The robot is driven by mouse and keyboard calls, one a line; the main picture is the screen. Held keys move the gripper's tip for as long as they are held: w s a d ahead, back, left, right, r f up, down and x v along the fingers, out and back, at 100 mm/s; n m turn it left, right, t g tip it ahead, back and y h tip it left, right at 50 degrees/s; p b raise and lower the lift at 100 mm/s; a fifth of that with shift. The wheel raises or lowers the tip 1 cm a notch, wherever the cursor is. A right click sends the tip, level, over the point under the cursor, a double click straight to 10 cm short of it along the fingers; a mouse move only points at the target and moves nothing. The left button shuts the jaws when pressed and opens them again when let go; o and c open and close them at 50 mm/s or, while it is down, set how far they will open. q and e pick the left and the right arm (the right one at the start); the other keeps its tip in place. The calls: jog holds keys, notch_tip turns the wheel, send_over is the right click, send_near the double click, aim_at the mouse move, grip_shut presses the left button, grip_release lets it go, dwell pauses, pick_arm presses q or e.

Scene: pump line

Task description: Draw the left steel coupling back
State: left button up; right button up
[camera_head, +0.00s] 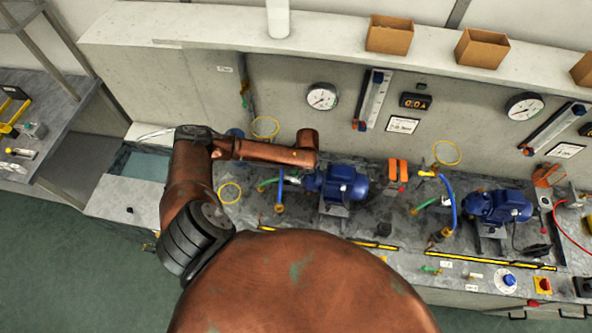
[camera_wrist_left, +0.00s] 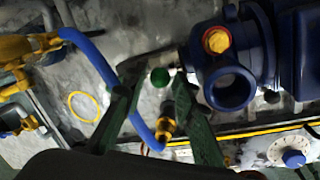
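In the left wrist view, a blue pump (camera_wrist_left: 230,88) with a round open port is at the right. A round green part (camera_wrist_left: 160,77) shows left of it, with a small bright metal spot beside it; I cannot tell for sure that this is the left steel coupling. My left gripper (camera_wrist_left: 157,82) is open, its two fingertips on either side of the green part; contact cannot be told. A blue hose (camera_wrist_left: 98,62) ends in a brass fitting (camera_wrist_left: 165,126) between the fingers' lower parts. In the head view the left pump (camera_head: 337,184) stands beside my wrist, and the fingers are hidden.
A second pump (camera_head: 497,207) with its own blue hose stands to the right. A yellow ring (camera_head: 230,193) lies left of the hoses. A gauge (camera_head: 321,97) and panels are on the back wall.

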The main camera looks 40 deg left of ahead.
pick_arm(q)
jog(key=shift+f, duration=0.1)
jog(key=shift+c, duration=0.3)
grip_shut()
